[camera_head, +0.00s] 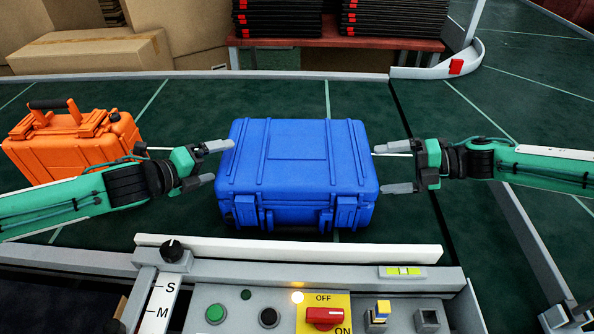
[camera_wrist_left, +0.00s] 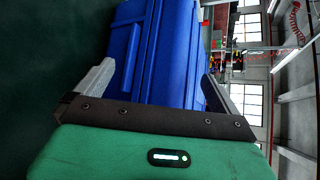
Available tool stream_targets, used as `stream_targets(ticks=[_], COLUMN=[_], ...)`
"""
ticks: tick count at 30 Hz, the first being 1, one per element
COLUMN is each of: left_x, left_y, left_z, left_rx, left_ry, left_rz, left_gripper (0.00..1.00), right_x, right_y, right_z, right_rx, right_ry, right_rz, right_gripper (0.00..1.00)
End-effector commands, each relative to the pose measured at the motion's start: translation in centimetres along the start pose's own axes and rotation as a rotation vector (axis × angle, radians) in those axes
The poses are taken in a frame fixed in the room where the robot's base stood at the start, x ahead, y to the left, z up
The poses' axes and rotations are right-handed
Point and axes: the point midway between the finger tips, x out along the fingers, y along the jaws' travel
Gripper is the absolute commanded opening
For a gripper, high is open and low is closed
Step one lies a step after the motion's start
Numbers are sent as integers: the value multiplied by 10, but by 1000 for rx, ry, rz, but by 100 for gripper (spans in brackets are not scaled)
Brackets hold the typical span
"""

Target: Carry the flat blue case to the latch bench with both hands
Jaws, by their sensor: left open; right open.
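The flat blue case (camera_head: 299,165) lies closed on the green conveyor belt, its two latches facing me. My left gripper (camera_head: 217,163) is open at the case's left side, fingers pointing at it. In the left wrist view the blue case (camera_wrist_left: 160,45) reaches in between the spread fingers of my left gripper (camera_wrist_left: 158,85); I cannot tell whether they touch it. My right gripper (camera_head: 388,168) is open at the case's right side, its fingertips very near the case's edge. The case's underside is hidden. I cannot make out the latch bench.
An orange case (camera_head: 75,142) with a handle stands on the belt at left, behind my left arm. A white rail (camera_head: 290,249) and a control panel with a red switch (camera_head: 325,317) lie in front. Cardboard boxes (camera_head: 95,50) and black stacks (camera_head: 393,17) stand behind the belt.

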Motion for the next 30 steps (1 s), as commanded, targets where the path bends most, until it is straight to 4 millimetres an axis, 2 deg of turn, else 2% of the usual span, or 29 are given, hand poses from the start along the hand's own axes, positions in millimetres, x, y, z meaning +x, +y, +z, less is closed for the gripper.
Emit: stream_targets(ticks=[6,18,30], left_x=[20,24,24], left_y=[0,0,0], left_z=[0,0,0], left_rx=[0,0,1], left_ry=[0,0,0], left_rz=[-1,0,1], left_gripper=[100,100,21], right_x=[20,24,24], right_y=[0,0,0], right_z=[0,0,0], right_rx=[1,1,2], right_ry=[1,0,1], right_rz=[0,0,1], right_gripper=[100,100,21])
